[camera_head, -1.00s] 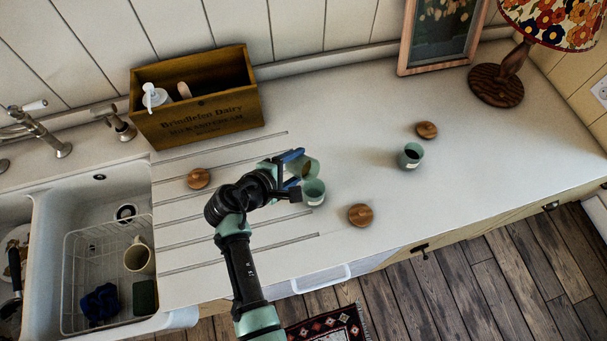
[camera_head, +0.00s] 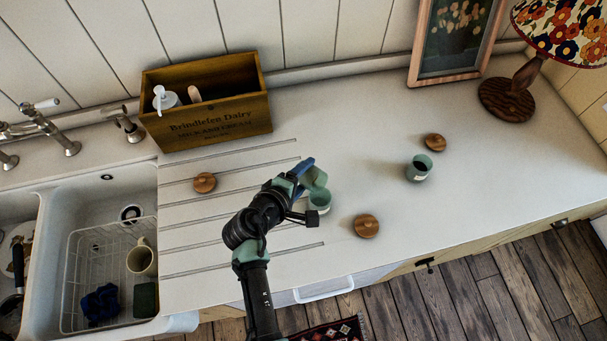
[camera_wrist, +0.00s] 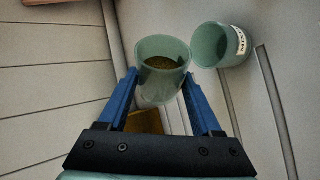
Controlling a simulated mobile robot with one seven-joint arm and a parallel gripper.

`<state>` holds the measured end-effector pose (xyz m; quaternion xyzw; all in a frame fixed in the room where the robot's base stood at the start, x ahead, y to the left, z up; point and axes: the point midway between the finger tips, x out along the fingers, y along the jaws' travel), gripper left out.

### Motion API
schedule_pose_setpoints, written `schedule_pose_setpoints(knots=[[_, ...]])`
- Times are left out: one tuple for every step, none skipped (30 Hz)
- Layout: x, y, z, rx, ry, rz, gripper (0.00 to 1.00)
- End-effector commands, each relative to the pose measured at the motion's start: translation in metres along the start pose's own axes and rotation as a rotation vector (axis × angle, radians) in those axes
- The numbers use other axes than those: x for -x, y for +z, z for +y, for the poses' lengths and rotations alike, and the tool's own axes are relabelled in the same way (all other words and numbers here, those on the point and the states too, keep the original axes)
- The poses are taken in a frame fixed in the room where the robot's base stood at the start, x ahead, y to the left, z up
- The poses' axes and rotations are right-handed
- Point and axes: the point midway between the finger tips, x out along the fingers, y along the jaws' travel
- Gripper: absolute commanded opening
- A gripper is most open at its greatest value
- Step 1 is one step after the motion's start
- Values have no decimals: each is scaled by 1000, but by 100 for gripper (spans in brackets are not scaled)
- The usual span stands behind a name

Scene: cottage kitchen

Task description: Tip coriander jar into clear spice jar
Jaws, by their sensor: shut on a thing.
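My gripper (camera_head: 301,172) is shut on a greenish see-through jar (camera_head: 315,178), seemingly the coriander jar. In the wrist view the gripper (camera_wrist: 160,75) has a blue finger on each side of this jar (camera_wrist: 163,92), and brownish-yellow contents show inside. The held jar is tilted, above and beside a second greenish jar (camera_head: 320,203) on the counter. The second jar (camera_wrist: 219,46) has a white label, partly readable as "MIX", and looks empty in the wrist view. I cannot tell whether the two jars touch, and no falling contents show.
Another greenish jar (camera_head: 419,168) with dark contents stands to the right. Round wooden lids lie at the left (camera_head: 204,182), front (camera_head: 367,226) and right (camera_head: 435,142). A wooden box (camera_head: 205,125) stands at the back, a lamp (camera_head: 508,98) at the back right, the sink (camera_head: 125,185) left.

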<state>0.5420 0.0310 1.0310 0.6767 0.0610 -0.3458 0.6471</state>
Motion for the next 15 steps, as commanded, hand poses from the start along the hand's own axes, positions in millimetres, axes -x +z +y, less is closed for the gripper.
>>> schedule_pose_setpoints(knots=[[-1,0,-1,-9,5,6,6],[-1,0,-1,-13,7,8,6],[-1,1,-1,-19,9,12,6],[-1,1,-1,-24,11,14,6],[-1,1,-1,-29,13,17,6],[-1,1,-1,-35,15,21,6],[-1,1,-1,-40,18,24,6],[-1,1,-2,-45,20,27,6],[-1,2,-2,-51,22,31,6],[-1,2,-2,-55,24,33,6],[-1,2,-2,-60,25,35,6],[-1,2,-2,-65,28,39,6],[-1,2,-2,-70,30,42,6],[-1,3,-2,-75,32,45,6],[-1,3,-2,-81,35,49,6]])
